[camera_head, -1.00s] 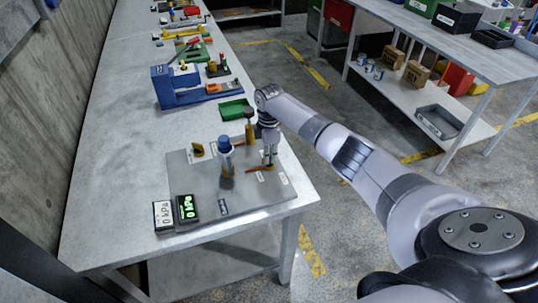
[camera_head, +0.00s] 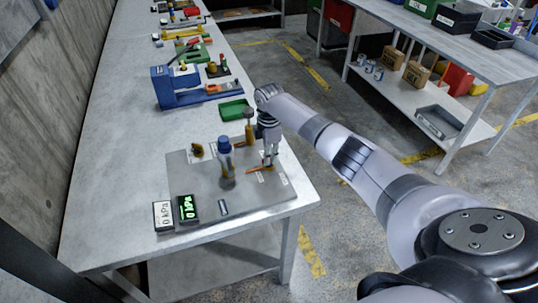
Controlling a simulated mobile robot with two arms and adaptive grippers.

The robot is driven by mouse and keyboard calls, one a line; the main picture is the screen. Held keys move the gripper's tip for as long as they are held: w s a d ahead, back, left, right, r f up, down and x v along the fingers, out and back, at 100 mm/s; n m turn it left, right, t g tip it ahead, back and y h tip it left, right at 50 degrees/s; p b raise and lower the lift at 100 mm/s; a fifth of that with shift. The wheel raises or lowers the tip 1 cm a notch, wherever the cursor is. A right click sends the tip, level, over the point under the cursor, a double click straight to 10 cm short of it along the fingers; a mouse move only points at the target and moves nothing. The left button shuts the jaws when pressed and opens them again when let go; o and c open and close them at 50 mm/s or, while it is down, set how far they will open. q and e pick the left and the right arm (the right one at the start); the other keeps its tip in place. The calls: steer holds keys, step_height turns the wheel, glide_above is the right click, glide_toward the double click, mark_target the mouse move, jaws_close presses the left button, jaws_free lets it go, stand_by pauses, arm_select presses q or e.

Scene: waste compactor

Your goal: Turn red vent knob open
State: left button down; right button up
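A grey panel (camera_head: 196,178) lies on the near end of the workbench. An orange-red handle (camera_head: 257,170), likely the red vent knob, is on its right side, beside a small white label. My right gripper (camera_head: 270,164) points down right at this handle, with its fingertips at the handle's right end. Its fingers partly hide the handle, and I cannot tell whether they grip it. A blue-topped cylinder (camera_head: 225,158) stands mid-panel, and a brass-coloured post (camera_head: 249,130) stands behind it. My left gripper is not in view.
Two gauges at the panel's front left, a white one (camera_head: 163,215) and a black one (camera_head: 187,208), read 0 kPa. A green tray (camera_head: 235,109) and a blue device (camera_head: 180,85) stand farther back. The bench's left side is clear.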

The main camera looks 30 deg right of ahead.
steer(key=shift+o, duration=0.9)
steer(key=shift+f, duration=0.1)
step_height(320, 180, up, 12)
stand_by(0.3)
